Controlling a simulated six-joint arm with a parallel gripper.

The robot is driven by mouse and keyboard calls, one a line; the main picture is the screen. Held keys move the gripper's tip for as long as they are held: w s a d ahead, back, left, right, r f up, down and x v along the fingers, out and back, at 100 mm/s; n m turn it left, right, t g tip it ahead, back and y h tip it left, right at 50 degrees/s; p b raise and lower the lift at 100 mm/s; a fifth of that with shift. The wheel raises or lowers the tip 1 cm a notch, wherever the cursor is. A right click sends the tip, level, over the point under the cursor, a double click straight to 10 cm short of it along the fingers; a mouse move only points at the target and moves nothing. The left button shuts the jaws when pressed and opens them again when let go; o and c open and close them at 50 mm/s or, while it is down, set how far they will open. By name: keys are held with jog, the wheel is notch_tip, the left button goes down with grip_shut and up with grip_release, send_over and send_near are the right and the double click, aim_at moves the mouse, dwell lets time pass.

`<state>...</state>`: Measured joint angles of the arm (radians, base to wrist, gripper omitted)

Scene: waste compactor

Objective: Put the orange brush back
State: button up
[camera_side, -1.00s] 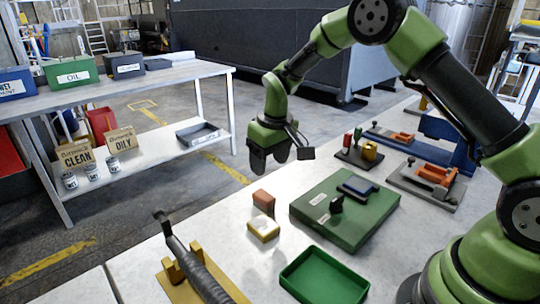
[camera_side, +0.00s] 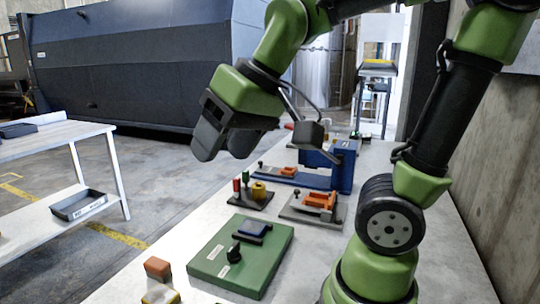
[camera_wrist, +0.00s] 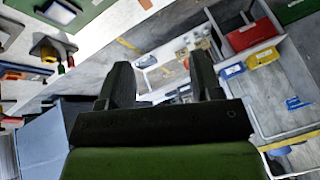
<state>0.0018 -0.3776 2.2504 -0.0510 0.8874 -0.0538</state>
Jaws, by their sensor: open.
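My gripper (camera_side: 222,142) is open and empty, held high over the left edge of the bench. Its two fingers also show apart in the wrist view (camera_wrist: 162,85). No orange thing shows clear bristles, so I cannot tell for certain which is the brush. A small orange-brown block (camera_side: 157,268) lies on the bench at the lower left of the side view, below and apart from my gripper. A yellow block with a pale top (camera_side: 161,295) lies beside it, cut off by the frame. Orange parts (camera_side: 320,200) also sit on a grey plate.
A green board (camera_side: 265,277) with a black knob and a blue piece lies mid-bench. Behind it are a block with coloured pegs (camera_side: 250,198) and a blue fixture (camera_side: 341,165). A white side table (camera_side: 50,150) stands at left across open floor.

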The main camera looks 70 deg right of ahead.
jog(key=s+t, duration=0.1)
jog(key=s, duration=0.5)
jog(key=shift+s+a+f+m+y, duration=0.3)
jog(key=shift+s+f+m, duration=0.05)
jog(key=shift+m, duration=0.05)
jog(key=shift+o, duration=0.5)
dwell(1.0)
